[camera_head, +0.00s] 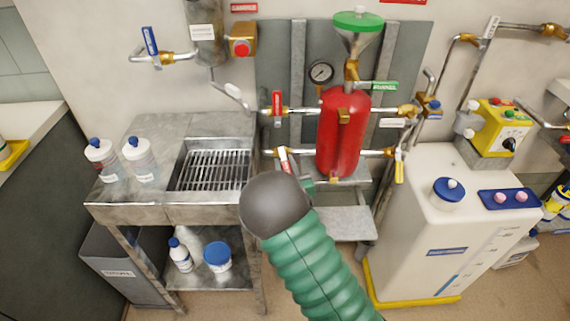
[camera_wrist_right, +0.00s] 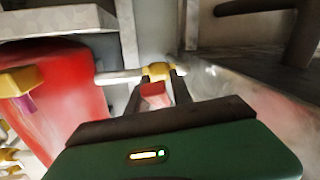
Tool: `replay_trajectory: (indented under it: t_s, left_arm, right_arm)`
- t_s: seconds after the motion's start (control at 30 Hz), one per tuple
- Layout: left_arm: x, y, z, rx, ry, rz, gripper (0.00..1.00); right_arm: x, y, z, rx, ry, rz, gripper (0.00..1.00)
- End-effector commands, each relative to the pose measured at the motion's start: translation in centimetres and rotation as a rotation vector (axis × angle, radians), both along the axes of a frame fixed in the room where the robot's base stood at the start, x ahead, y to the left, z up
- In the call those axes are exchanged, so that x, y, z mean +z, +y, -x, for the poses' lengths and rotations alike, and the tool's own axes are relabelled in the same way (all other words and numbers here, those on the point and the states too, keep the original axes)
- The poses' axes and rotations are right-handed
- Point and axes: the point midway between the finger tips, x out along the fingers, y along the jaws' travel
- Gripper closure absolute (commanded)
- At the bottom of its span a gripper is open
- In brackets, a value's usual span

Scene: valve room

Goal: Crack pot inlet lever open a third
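The red pot (camera_head: 343,130) is mounted upright on the wall rack, with pipes at its left. A lever with a red end (camera_head: 283,160) sits on the lower left pipe, and another red lever (camera_head: 277,105) on the upper left pipe. I cannot read which label marks the inlet. My right gripper (camera_head: 307,185) is by the lower lever, mostly hidden behind my own arm. In the wrist view, its two dark fingers (camera_wrist_right: 156,92) stand on either side of a red lever end (camera_wrist_right: 154,91), with a narrow gap, below a brass valve (camera_wrist_right: 158,71). My left gripper is out of view.
A steel sink (camera_head: 213,168) with bottles stands left of the pot. A white tank (camera_head: 425,225) stands at the right. A yellow-handled lever (camera_head: 399,167) is right of the pot, and a green-handled lever (camera_head: 378,86) is under the funnel. A grey shelf (camera_head: 345,223) lies below.

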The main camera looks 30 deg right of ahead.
Motion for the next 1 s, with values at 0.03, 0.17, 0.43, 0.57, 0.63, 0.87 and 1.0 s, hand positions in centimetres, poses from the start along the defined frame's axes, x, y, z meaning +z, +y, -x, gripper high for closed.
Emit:
replay_trajectory:
  t_s: [0.03, 0.17, 0.43, 0.57, 0.63, 0.87, 1.0]
  left_arm:
    - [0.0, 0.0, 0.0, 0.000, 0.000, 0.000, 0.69]
    - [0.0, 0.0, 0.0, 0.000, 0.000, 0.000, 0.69]
    - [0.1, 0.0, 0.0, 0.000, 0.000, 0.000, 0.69]
    - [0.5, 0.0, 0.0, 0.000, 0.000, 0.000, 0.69]
    - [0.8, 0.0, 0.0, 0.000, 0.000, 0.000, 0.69]
    - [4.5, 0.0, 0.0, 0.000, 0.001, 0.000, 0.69]
    - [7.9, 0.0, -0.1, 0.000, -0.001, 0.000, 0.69]
  right_arm:
    - [0.0, 0.0, 0.0, -0.001, -0.001, 0.000, 0.65]
    - [0.0, -0.2, -0.1, -0.002, -0.002, 0.000, 0.57]
    - [0.1, -0.1, 0.1, -0.004, -0.002, -0.001, 0.57]
    - [0.1, 0.6, 1.9, -0.005, 0.001, -0.003, 0.57]
    - [0.2, 1.2, 3.6, -0.004, 0.002, -0.003, 0.57]
    - [1.2, 3.4, 9.4, -0.004, 0.011, 0.001, 0.57]
    - [1.3, 4.3, 11.6, -0.003, 0.008, 0.001, 0.57]
